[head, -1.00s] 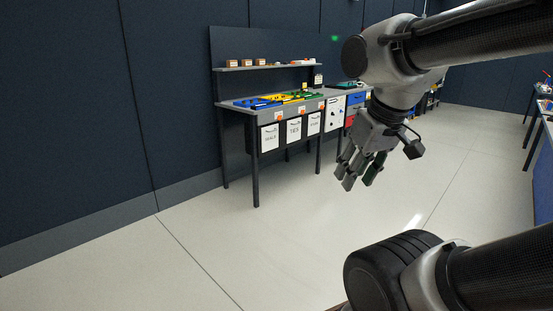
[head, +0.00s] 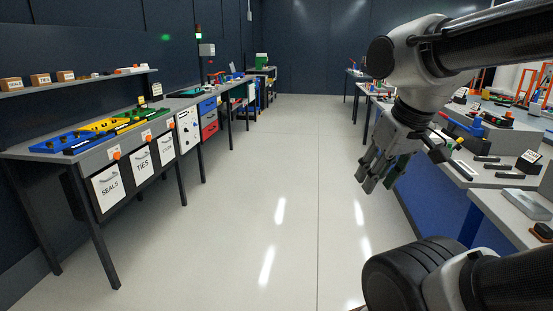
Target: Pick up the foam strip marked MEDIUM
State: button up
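I cannot pick out a foam strip marked MEDIUM; any such marking is too small to read. Several short dark strips, one of them a dark strip (head: 491,167), lie on the right-hand bench (head: 462,182), but I cannot tell whether they are foam. My gripper (head: 376,184) hangs over the aisle, left of this bench, with its fingers pointing down and apart. It looks open and empty, and touches nothing that I can see. My arm hides part of the bench behind it.
A left bench (head: 95,158) carries blue, yellow and green trays, with hanging bins marked SEALS and TIES below. A shelf (head: 75,83) holds small boxes.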

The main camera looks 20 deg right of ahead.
aim_at(476, 158)
jog(key=i+l+z, duration=0.15)
jog(key=z, duration=0.3)
jog(key=i+z, duration=0.4)
jog(key=i+l+z, duration=0.1)
jog(key=z, duration=0.35)
jog(key=i+j+z, duration=0.1)
jog(key=i+z, duration=0.15)
jog(key=z, duration=0.2)
jog(key=i+j+z, duration=0.15)
jog(key=z, duration=0.25)
jog(key=i+j+z, duration=0.5)
jog(key=j, duration=0.2)
jog(key=i+j+z, duration=0.1)
jog(key=i+j, duration=0.15)
jog(key=j, duration=0.15)
jog(key=i+j+z, duration=0.15)
jog(key=j, duration=0.25)
jog(key=i+j+z, duration=0.15)
jog(key=j, duration=0.25)
jog(key=i+j+z, duration=0.1)
jog(key=j, duration=0.35)
jog(key=i+j+z, duration=0.15)
jog(key=j, duration=0.3)
jog(key=i+j+z, duration=0.1)
jog(key=j, duration=0.35)
